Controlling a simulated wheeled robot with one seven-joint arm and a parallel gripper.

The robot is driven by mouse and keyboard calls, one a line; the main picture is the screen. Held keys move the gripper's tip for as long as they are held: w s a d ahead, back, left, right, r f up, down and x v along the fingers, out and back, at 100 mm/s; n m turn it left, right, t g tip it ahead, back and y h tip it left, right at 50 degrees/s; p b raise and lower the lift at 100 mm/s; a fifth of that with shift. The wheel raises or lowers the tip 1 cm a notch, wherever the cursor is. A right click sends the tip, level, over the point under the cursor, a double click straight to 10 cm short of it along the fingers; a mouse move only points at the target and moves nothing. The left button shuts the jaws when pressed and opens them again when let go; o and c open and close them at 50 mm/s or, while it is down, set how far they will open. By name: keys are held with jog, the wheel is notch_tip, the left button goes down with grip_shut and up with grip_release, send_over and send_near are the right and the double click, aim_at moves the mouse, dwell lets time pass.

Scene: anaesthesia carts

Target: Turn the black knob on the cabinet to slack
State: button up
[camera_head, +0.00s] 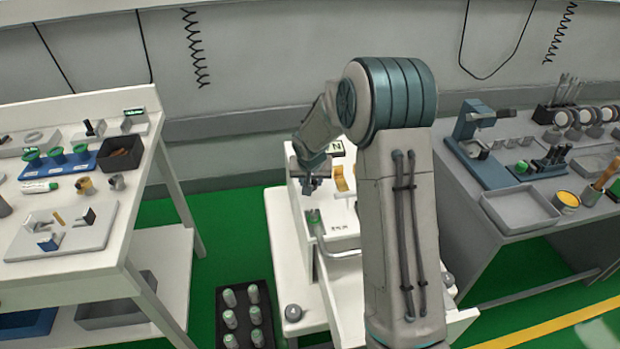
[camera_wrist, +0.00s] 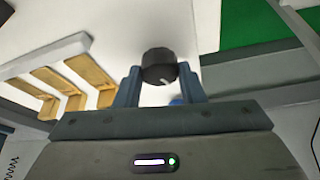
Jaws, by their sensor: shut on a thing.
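The black knob (camera_wrist: 158,64) is a short round cap on the white cabinet face (camera_wrist: 130,22) in the wrist view. A small white mark shows low on its rim, toward the lower right. My gripper (camera_wrist: 159,72) has one blue-grey finger on each side of the knob and is shut on it. In the head view my gripper (camera_head: 316,184) is at the upper left part of the white cabinet (camera_head: 340,229), and I cannot make out the knob there. No slack marking is readable in either view.
Tan slotted pieces (camera_wrist: 62,83) stand left of my fingers in the wrist view. A metal handle (camera_head: 342,254) sticks out below on the cabinet. A laden white bench (camera_head: 130,215) stands left, a grey workbench (camera_head: 470,208) right. Green floor shows between bench and cabinet.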

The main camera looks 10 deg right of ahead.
jog(key=n+p, duration=0.1)
jog(key=n+y+p, duration=0.1)
jog(key=n+p, duration=0.1)
jog(key=shift+d+r+n+y, duration=0.15)
jog(key=shift+r+n+y, duration=0.1)
jog(key=shift+n+y, duration=0.05)
jog(key=n+y+p, duration=0.1)
jog(key=n+p, duration=0.2)
jog(key=shift+n+p, duration=0.3)
jog(key=shift+p, duration=0.05)
jog(key=n+g+y+p, duration=0.1)
jog(key=n+p, duration=0.1)
jog(key=n, duration=0.1)
jog(key=shift+w+d+f+n, duration=0.1)
jog(key=shift+n, duration=0.2)
jog(key=shift+f+n+g+y+p, duration=0.1)
jog(key=shift+n+g+y+p, duration=0.35)
jog(key=shift+n, duration=0.75)
jog(key=o, duration=1)
jog(key=v, duration=1.3)
jog(key=shift+d+r+b, duration=0.3)
